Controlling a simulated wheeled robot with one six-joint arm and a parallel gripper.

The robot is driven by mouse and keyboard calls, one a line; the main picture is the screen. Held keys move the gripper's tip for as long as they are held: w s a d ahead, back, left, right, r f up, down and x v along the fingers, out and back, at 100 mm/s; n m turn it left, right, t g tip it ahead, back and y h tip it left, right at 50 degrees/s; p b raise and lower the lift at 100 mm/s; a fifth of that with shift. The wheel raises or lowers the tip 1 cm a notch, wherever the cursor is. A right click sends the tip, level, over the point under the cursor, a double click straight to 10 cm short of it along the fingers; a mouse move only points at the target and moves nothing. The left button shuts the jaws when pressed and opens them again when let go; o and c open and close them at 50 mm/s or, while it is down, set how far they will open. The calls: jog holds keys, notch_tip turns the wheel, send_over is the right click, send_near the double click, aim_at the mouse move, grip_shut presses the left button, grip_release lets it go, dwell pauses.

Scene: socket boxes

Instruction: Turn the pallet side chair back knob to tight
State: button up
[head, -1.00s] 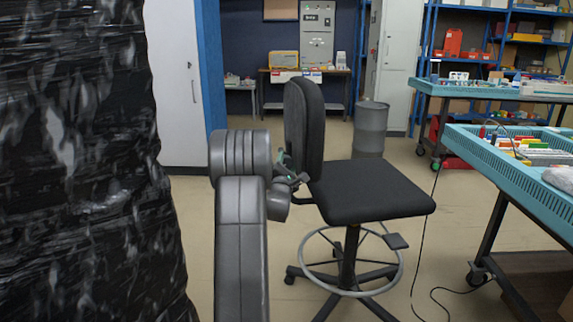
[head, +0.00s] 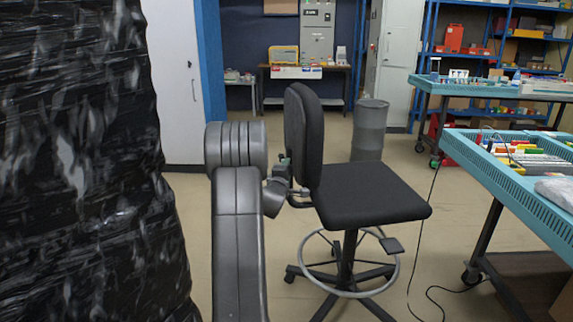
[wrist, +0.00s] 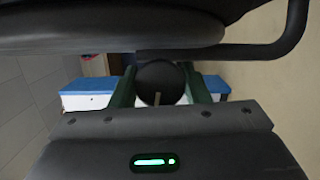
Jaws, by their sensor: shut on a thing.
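The black office chair stands in the middle of the head view, with its upright backrest (head: 304,135) on the left and its seat (head: 368,193) to the right. My gripper (wrist: 160,88) is at the rear of the backrest, low down. In the wrist view its two green fingers are shut on the round black chair back knob (wrist: 160,82), one finger on each side. A short pale mark shows on the knob's face, pointing down in the picture. In the head view the knob is hidden behind my arm and the backrest.
A pallet wrapped in black film (head: 85,170) fills the left side. A blue workbench (head: 530,175) with bins stands at the right. A grey drum (head: 370,130) is behind the chair. A dark curved chair bar (wrist: 270,50) passes close to my gripper in the wrist view.

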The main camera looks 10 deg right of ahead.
jog(key=m+g+p, duration=0.1)
jog(key=m+p, duration=0.1)
jog(key=m+y+p, duration=0.1)
jog(key=m+p, duration=0.1)
jog(key=m, duration=0.1)
jog(key=shift+r+g, duration=0.1)
jog(key=shift+g, duration=0.3)
jog(key=shift+m+y, duration=0.6)
jog(key=shift+m, duration=0.3)
jog(key=shift+f+m+g+y, duration=0.2)
jog(key=shift+m+g+y, duration=0.25)
jog(key=shift+m, duration=0.55)
jog(key=shift+y, duration=0.25)
jog(key=o, duration=1)
jog(key=shift+s+r, duration=0.1)
jog(key=shift+s, duration=0.05)
jog(key=v, duration=1.3)
jog(key=shift+s+a, duration=0.2)
jog(key=shift+s, duration=0.05)
